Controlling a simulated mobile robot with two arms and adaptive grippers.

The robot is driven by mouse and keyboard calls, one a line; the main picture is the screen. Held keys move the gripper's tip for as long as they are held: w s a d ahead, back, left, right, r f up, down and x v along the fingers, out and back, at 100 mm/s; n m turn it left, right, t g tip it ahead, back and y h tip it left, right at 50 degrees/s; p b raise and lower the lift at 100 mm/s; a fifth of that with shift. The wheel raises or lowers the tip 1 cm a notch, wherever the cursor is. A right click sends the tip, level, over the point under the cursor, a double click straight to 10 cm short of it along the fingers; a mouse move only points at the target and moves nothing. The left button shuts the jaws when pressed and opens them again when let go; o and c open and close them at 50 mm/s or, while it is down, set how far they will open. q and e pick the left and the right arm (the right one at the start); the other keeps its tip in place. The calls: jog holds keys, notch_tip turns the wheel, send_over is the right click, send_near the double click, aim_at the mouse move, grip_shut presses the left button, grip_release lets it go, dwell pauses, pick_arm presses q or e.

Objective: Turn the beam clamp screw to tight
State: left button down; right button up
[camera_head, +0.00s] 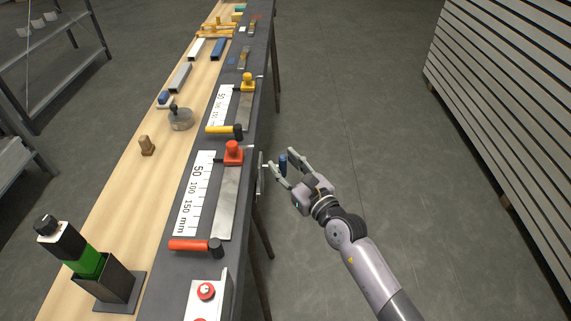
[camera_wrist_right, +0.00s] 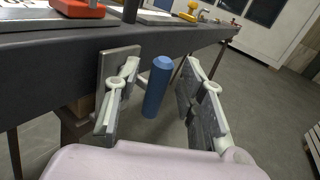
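A blue upright cylinder (camera_head: 283,165), perhaps the clamp screw's grip, stands off the table's right side. It also shows in the right wrist view (camera_wrist_right: 158,87). My right gripper (camera_head: 284,161) is open around it, one finger on each side. In the wrist view (camera_wrist_right: 163,98) gaps show between the cylinder and both fingers. A light grey bracket (camera_head: 262,174) at the table edge lies just left of the fingers. My left gripper is not in view.
The long table (camera_head: 170,190) carries a red-handled (camera_head: 190,245) and a yellow-handled (camera_head: 222,129) device with mm scales, a red button box (camera_head: 207,292) and a green-banded block in a black holder (camera_head: 115,285). Bare floor lies right of the table, before a slatted stack (camera_head: 510,85).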

jog(key=shift+c, duration=0.2)
grip_shut()
dwell(0.3)
